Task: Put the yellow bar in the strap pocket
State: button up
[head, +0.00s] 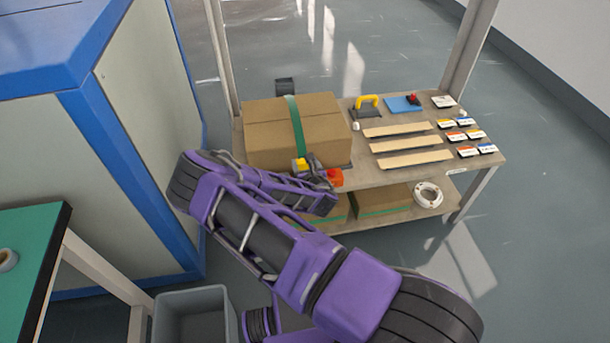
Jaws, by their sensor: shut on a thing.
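A yellow piece (299,165), which looks like the yellow bar, is at the tip of my gripper (309,164). My gripper is shut on it in front of the cardboard box (268,140). A green strap (295,122) runs over the top and down the front of the box. The yellow piece is close to the lower part of this strap; I cannot tell whether they touch. No separate strap pocket can be made out, and my arm hides the lower front of the box.
An orange-red block (334,178) sits right of my gripper at the bench (355,177) edge. Wooden slats (410,144), a yellow-handled tool (367,103), a blue pad (399,105) and small cards (467,152) lie to the right. Strapped boxes (382,203) and a white roll (428,195) are on the lower shelf.

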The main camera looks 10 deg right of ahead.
jog(key=shift+f+b, duration=0.35)
jog(key=shift+f, duration=1.8)
jog(key=shift+f, duration=0.2)
jog(key=o, duration=1.4)
jog(key=shift+c, duration=0.2)
jog(key=shift+r, duration=0.15)
jog(key=shift+s+r, duration=0.1)
jog(key=shift+r, duration=0.05)
jog(key=p+v, duration=0.1)
jog(key=v, duration=1)
jog(key=shift+s+p, duration=0.3)
jog(key=shift+s, duration=0.1)
